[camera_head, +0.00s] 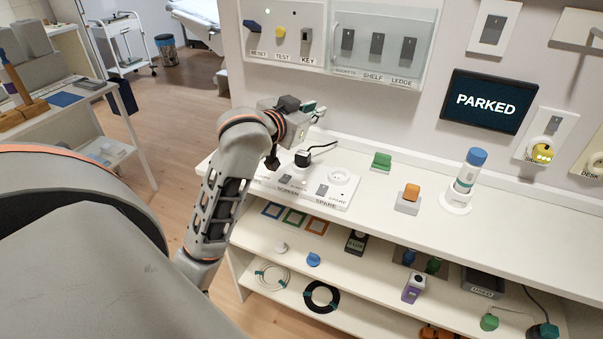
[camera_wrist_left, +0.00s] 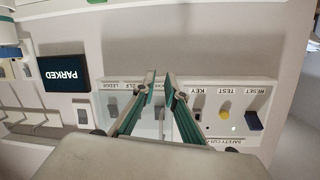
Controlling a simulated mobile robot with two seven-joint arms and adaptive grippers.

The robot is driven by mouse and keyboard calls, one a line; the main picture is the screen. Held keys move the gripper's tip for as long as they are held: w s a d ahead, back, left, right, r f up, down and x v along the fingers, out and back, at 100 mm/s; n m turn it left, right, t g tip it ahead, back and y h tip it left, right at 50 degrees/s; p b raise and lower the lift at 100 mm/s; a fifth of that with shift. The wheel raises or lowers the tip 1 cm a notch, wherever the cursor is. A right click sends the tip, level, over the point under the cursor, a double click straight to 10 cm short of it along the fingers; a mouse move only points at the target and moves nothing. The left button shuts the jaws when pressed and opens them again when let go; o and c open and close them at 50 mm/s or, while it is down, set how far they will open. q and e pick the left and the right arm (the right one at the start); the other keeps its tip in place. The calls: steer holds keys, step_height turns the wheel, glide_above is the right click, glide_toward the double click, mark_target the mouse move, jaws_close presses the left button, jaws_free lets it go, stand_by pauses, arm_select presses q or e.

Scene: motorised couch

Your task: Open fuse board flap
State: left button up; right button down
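The fuse board (camera_head: 270,15) is on the wall at the top of the head view, with RESET, TEST and KEY on its left part. Its clear flap (camera_head: 393,58) hangs down over several dark switches labelled SOCKETS, SHELF and LEDGE and looks closed. My left gripper (camera_head: 316,113) is below the board, above the counter. In the left wrist view, which is upside down, the left gripper's two fingers (camera_wrist_left: 160,76) are apart with a small empty gap. They overlap the flap (camera_wrist_left: 127,102); whether they touch it I cannot tell. My right gripper is not in view.
The counter (camera_head: 345,150) below holds a socket strip (camera_head: 318,190), a green block (camera_head: 381,161), an orange-topped block (camera_head: 410,194) and a blue-capped bottle (camera_head: 467,172). A PARKED screen (camera_head: 487,101) is on the wall at right. Shelves with small parts lie underneath.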

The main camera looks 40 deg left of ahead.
arm_select(q)
steer(key=s+f+g, duration=0.1)
steer(key=s+f, duration=0.1)
steer(key=f, duration=0.2)
steer(key=s+d+f+m+g, duration=0.1)
steer(key=s+f, duration=0.1)
steer(key=f, duration=0.3)
steer(key=s+f+m+g+y, duration=0.1)
steer(key=s+f, duration=0.2)
steer(key=f, duration=0.2)
steer(key=shift+d, duration=0.4)
